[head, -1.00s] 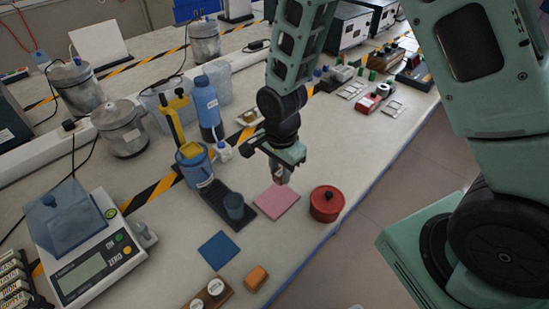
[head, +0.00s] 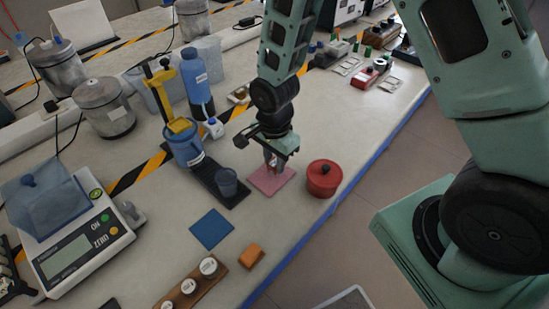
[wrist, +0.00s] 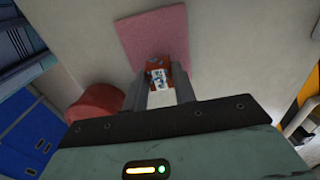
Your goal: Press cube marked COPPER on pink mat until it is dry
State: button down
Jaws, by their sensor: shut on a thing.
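The pink mat (head: 268,187) lies flat on the bench, left of a red lidded pot; it also shows in the wrist view (wrist: 152,32). My gripper (head: 271,165) points down over the mat's far part. In the wrist view my gripper (wrist: 160,88) is shut on a reddish-brown cube (wrist: 153,62) with a white label, too small to read. The cube overlaps the mat's edge in that view. I cannot tell whether the cube touches the mat. The cube is hardly visible between the fingers in the head view.
The red pot (head: 323,180) stands close right of the mat. A blue mat (head: 211,229), an orange block (head: 251,256) and a wooden rack (head: 190,285) lie nearer. Bare bench shows between them.

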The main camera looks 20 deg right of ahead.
jog(key=c, duration=1.9)
grip_release()
jog(key=shift+c, duration=0.7)
jog(key=shift+f+b, duration=0.4)
jog(key=shift+f, duration=0.2)
jog(key=shift+r, duration=0.1)
jog(key=shift+w+d+r+p, duration=0.1)
jog(key=shift+d+r+p, duration=0.2)
jog(key=shift+r+p, duration=0.35)
jog(key=shift+f+b, duration=0.4)
jog(key=shift+f, duration=0.35)
jog(key=shift+r, duration=0.15)
